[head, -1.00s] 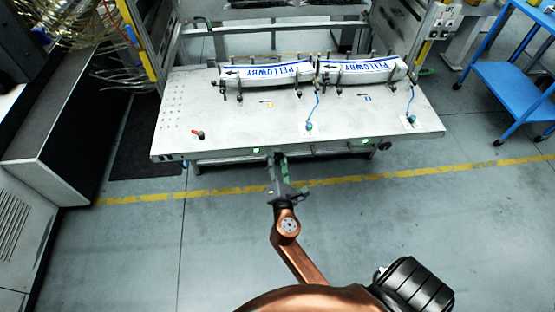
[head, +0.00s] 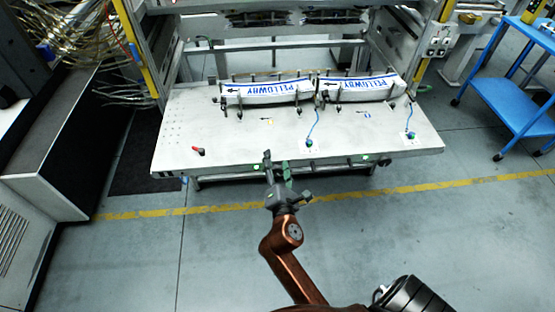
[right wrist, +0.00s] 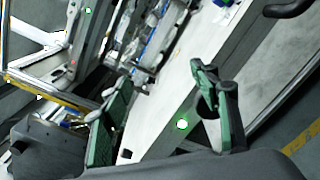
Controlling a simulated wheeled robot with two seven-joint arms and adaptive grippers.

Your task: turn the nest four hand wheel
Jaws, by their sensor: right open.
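A small dark round knob (head: 385,161), which looks like a hand wheel, sits under the right end of the bench's front edge. A black rounded part (right wrist: 288,8), perhaps the same wheel, is cut off at the top right of the right wrist view. I cannot read any nest number. My right gripper (head: 277,163) is at the middle of the front edge, left of the knob and apart from it. Its green-padded fingers stand open and empty, as the right wrist view (right wrist: 165,112) also shows. My left gripper is not in view.
Green lights (head: 367,157) mark the front edge. A blue cart (head: 515,85) stands right. The floor in front is clear.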

